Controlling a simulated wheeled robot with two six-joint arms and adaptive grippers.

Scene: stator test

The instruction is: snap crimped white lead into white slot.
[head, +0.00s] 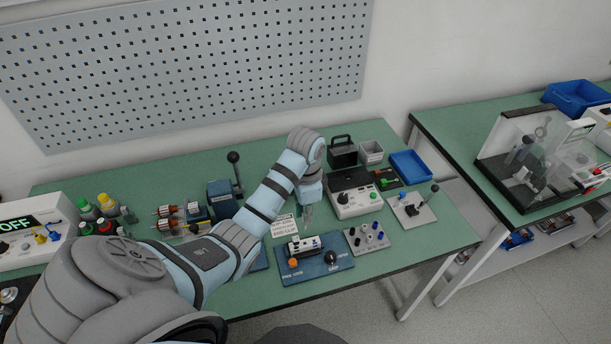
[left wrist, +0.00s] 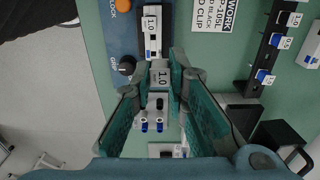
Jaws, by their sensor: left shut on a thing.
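My left gripper (head: 307,207) points down over the bench, just behind the blue fixture plate (head: 325,272). In the left wrist view its two teal fingers (left wrist: 161,76) close on a small pale piece marked 1.0 (left wrist: 161,77), which I take to be the white lead; its crimped end cannot be made out. A white-and-black housing (head: 304,245) sits on the fixture plate. In the left wrist view this housing (left wrist: 152,40) lies just beyond the fingertips and also carries a 1.0 mark. Whether the held piece touches it is unclear. The white slot cannot be picked out.
The plate has an orange knob (head: 293,263) and a black knob (head: 331,258). A grey block with several pegs (head: 367,240) stands right of it. A white sign (head: 283,225) stands behind. A black-and-white tester (head: 354,200) stands at the back right.

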